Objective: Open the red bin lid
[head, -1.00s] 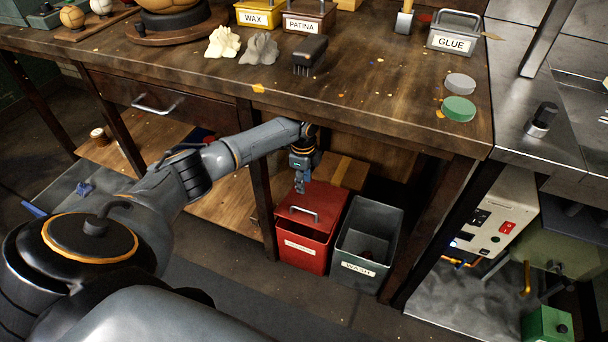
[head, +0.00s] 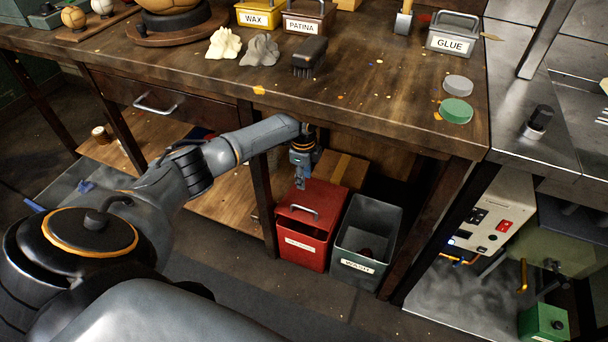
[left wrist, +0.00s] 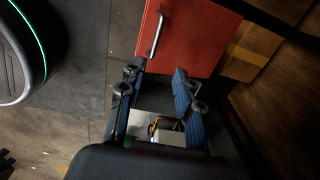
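The red bin (head: 303,249) stands on the floor under the workbench. Its red lid (head: 326,200) lies closed on top, with a metal bar handle (head: 297,209) towards the front. In the left wrist view the lid (left wrist: 200,38) is beyond the fingertips, and the handle (left wrist: 157,36) lies roughly in line with the gap between them. My left gripper (head: 301,184) hangs just above the lid, pointing down. In the left wrist view my left gripper (left wrist: 156,78) is open, with nothing between its fingers. My right gripper is out of view.
A grey open waste bin (head: 350,268) stands right beside the red bin. A cardboard box (head: 344,168) is behind them. The workbench top (head: 200,85) overhangs the bins, and a bench leg (head: 262,205) stands close to the left. The floor in front is clear.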

